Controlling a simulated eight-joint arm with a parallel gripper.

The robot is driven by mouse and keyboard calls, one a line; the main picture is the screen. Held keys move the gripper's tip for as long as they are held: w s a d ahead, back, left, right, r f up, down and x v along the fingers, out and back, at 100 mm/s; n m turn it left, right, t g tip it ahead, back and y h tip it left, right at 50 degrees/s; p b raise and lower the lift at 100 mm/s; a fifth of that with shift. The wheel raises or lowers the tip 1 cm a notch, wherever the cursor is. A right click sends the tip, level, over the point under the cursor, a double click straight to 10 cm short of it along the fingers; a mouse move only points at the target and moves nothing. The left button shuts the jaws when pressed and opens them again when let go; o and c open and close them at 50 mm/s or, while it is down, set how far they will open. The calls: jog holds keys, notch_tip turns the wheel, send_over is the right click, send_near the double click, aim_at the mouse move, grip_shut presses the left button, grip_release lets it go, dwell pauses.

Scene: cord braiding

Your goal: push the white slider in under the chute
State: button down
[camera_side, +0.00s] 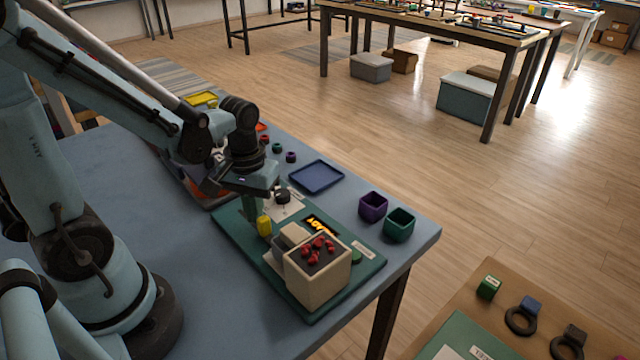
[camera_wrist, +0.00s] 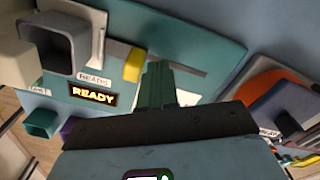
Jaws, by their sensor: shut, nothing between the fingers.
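In the wrist view a flat white piece (camera_wrist: 99,34), which looks like the white slider, lies against the near side of the dark grey chute (camera_wrist: 62,48). I cannot tell how far it reaches under the chute. In the side view the chute (camera_side: 291,237) stands beside the cream box and mostly hides the white piece. My gripper (camera_side: 250,212) points down over the green board; its green fingers (camera_wrist: 158,84) are shut and empty. A yellow block (camera_side: 264,226) stands close beside the fingertips, between them and the chute. Contact cannot be told.
The cream box (camera_side: 319,275) holds several red pieces. A lit READY sign (camera_wrist: 93,96) lies beside the chute. A white plate with a black knob (camera_side: 284,196) is behind my gripper. Purple (camera_side: 373,207) and green (camera_side: 399,223) bins and a blue tray (camera_side: 316,177) stand beyond the board.

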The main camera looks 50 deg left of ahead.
jog(key=shift+a, duration=0.4)
notch_tip(320, 180, up, 11)
dwell(0.7)
jog(key=shift+w+d+f+m+t, duration=0.1)
jog(key=shift+w+d+m+t, duration=0.25)
jog(key=shift+d+m+t, duration=0.6)
jog(key=shift+w+d+f+m+t, duration=0.1)
jog(key=shift+w+d+m+t, duration=0.45)
jog(key=shift+m+t, duration=0.7)
jog(key=shift+w+d+f+m+t, duration=0.1)
jog(key=shift+w+d+m+t, duration=0.1)
jog(key=shift+d+m+t, duration=0.95)
